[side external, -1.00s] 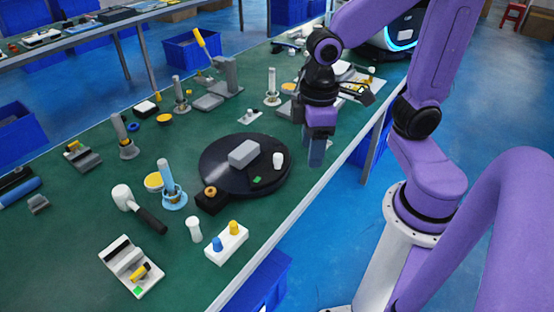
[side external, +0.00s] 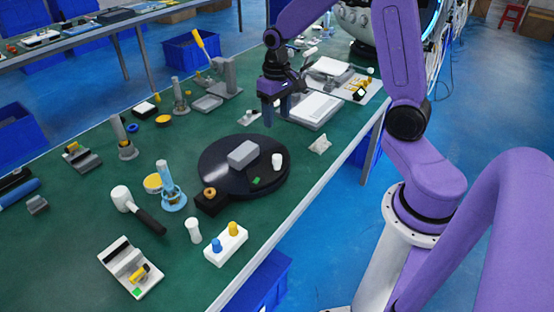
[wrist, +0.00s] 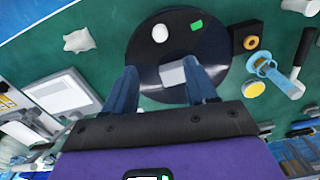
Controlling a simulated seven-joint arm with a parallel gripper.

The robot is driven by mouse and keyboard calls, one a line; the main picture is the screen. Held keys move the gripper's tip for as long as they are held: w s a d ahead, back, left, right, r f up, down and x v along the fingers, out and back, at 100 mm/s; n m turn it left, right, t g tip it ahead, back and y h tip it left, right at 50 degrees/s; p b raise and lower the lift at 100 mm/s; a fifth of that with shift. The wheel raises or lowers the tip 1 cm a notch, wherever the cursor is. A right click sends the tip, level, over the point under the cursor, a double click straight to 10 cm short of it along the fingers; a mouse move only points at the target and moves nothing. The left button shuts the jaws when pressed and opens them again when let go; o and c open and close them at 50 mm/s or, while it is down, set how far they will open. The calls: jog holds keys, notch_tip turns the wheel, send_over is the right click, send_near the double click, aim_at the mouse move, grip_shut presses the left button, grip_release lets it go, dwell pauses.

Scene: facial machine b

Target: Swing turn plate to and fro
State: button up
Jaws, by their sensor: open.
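The turn plate (side external: 216,170) is a black round disc on the green table, with a black block and an orange-brown knob (side external: 210,192) at its front left edge. On it are a grey box (side external: 243,154), a small white cup-like piece (side external: 277,161) and a green patch (side external: 256,181). My gripper (side external: 276,113) is above the table, behind and right of the plate, pointing down, apart from it. In the wrist view its two blue fingers (wrist: 164,92) are spread with nothing held; the plate (wrist: 215,30) shows beyond them, and the fingers partly cover its near edge.
A white-grey box (side external: 316,110) stands right of my gripper, with a small pale crumpled piece (side external: 320,145) in front of it. Stands (side external: 180,95) and a hammer (side external: 138,208) are left of the plate. A white block with coloured pegs (side external: 226,243) lies in front.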

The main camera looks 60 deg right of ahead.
aim_at(277, 156)
notch_tip(277, 156, down, 16)
jog(key=shift+f, duration=0.15)
dwell(0.5)
jog(key=shift+c, duration=0.3)
grip_shut()
